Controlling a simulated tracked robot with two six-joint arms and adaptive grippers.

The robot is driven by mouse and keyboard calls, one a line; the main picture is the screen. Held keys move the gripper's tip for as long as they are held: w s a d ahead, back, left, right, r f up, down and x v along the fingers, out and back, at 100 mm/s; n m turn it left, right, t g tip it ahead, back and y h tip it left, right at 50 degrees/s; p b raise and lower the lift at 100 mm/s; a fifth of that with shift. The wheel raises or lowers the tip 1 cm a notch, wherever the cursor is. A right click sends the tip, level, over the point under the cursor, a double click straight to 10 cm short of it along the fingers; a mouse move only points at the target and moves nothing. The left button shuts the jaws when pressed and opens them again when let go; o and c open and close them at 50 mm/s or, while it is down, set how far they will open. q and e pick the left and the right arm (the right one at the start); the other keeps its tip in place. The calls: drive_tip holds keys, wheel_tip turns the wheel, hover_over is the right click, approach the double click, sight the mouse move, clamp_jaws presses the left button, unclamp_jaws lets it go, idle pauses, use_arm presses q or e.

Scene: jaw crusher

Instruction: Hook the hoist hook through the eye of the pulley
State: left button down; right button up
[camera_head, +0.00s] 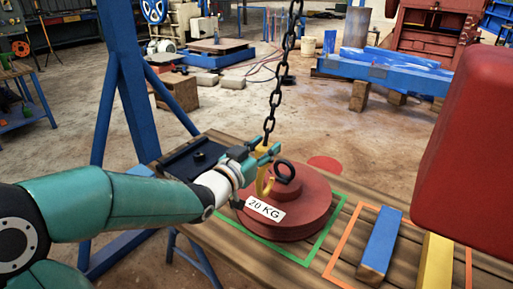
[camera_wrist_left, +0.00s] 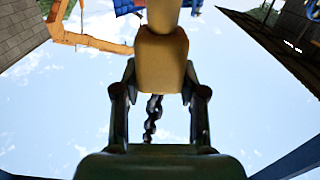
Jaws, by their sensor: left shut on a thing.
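The red round weight marked 20 KG, the pulley (camera_head: 312,213), lies flat on a wooden table, with a dark eye (camera_head: 284,172) standing up from its top. The yellow hoist hook (camera_head: 264,184) hangs from a dark chain (camera_head: 273,101) just left of the eye. Its tip looks close to the eye; I cannot tell whether they touch, but it does not show through the ring. My left gripper (camera_head: 262,153) is shut on the hook's upper part. In the left wrist view the yellow hook body (camera_wrist_left: 162,62) sits between the fingers. My right gripper is out of view.
A green outline (camera_head: 297,261) surrounds the weight on the table. A blue bar (camera_head: 380,243) and a yellow bar (camera_head: 435,262) lie to the right, by an orange outline. A blue frame post (camera_head: 130,85) stands behind my left arm.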

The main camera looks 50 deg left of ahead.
use_arm(q)
drive_tip(key=shift+b+x, duration=0.55)
drive_tip(key=shift+x, duration=1.2)
drive_tip(key=shift+w, duration=0.25)
drive_tip(key=shift+b+x, duration=0.35)
drive_tip(key=shift+x, duration=1.25)
drive_tip(key=shift+r, duration=0.15)
drive_tip(key=shift+w+a+r, duration=0.15)
drive_tip(key=shift+w+r, duration=0.25)
drive_tip(key=shift+w, duration=0.1)
